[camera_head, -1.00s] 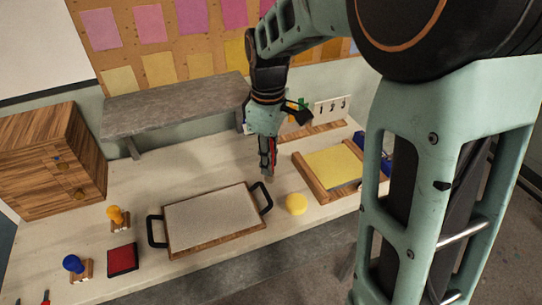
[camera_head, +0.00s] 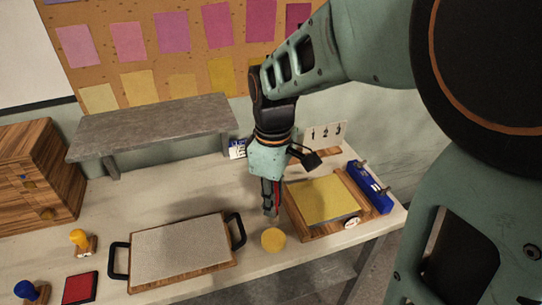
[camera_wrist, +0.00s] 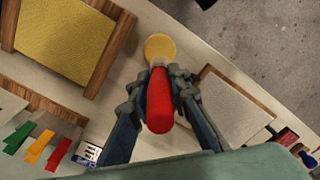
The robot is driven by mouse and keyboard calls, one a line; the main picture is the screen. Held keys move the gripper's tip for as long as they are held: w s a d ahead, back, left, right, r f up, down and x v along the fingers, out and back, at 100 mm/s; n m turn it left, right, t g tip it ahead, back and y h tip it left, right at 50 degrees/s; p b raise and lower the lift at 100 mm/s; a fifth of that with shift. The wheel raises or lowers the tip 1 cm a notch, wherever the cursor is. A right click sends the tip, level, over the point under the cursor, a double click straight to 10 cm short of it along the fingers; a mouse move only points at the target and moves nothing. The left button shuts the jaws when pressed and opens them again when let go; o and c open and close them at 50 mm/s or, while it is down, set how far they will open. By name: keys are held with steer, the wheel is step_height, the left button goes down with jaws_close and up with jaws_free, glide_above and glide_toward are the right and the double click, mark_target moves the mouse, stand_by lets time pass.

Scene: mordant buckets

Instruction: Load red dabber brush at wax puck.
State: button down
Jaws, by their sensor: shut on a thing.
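My gripper (camera_head: 270,200) is shut on the red dabber brush (camera_wrist: 160,102) and points down over the table. In the wrist view its fingers (camera_wrist: 162,92) grip both sides of the red handle. The brush's tip end points toward the wax puck (camera_wrist: 160,47), a round yellow disc just beyond it. In the head view the puck (camera_head: 273,240) lies on the table just in front of the gripper, and the brush is mostly hidden. I cannot tell whether the tip touches the puck.
A wooden frame with a yellow sheet (camera_head: 322,201) stands right of the puck, with a blue object (camera_head: 369,187) beside it. A handled tray with a grey pad (camera_head: 180,250) lies left. Stamps and a red pad (camera_head: 79,288) are farther left. A grey shelf (camera_head: 150,130) stands behind.

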mark_target(274, 221)
steer(key=shift+d+f, duration=0.1)
steer(key=shift+f, duration=0.05)
steer(key=shift+f+b, duration=2.45)
steer(key=shift+f, duration=0.5)
steer(key=shift+s+f+b, duration=0.1)
steer(key=shift+f+b, duration=0.25)
steer(key=shift+f, duration=0.2)
steer(key=shift+r, duration=0.1)
step_height(274, 221, up, 7)
steer(key=p, duration=0.6)
stand_by(0.5)
